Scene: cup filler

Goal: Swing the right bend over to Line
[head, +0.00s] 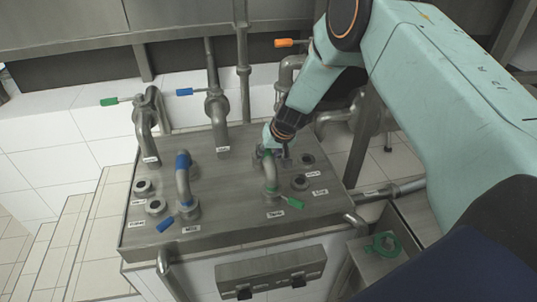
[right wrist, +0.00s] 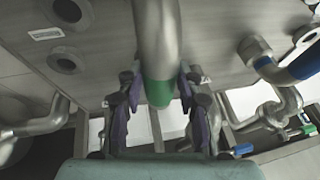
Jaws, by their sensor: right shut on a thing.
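The right bend (head: 270,178) is a grey steel pipe with a green band and a green handle (head: 291,202) at its front foot. It stands on the right part of the steel panel. My right gripper (head: 272,155) is at the bend's upper rear part, and its fingers partly hide it. In the right wrist view, the fingers (right wrist: 157,90) are on both sides of the bend's green band (right wrist: 158,92), shut on it. Small white labels (head: 275,213) mark the ports; I cannot read which one says Line. My left gripper is not in view.
A blue-banded bend (head: 183,178) with a blue handle stands on the panel's left. Open ports (head: 300,182) lie right of the green bend, others far left. Upright pipes (head: 217,105) with coloured handles rise behind. A green ring-shaped part (head: 383,245) lies on the right ledge.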

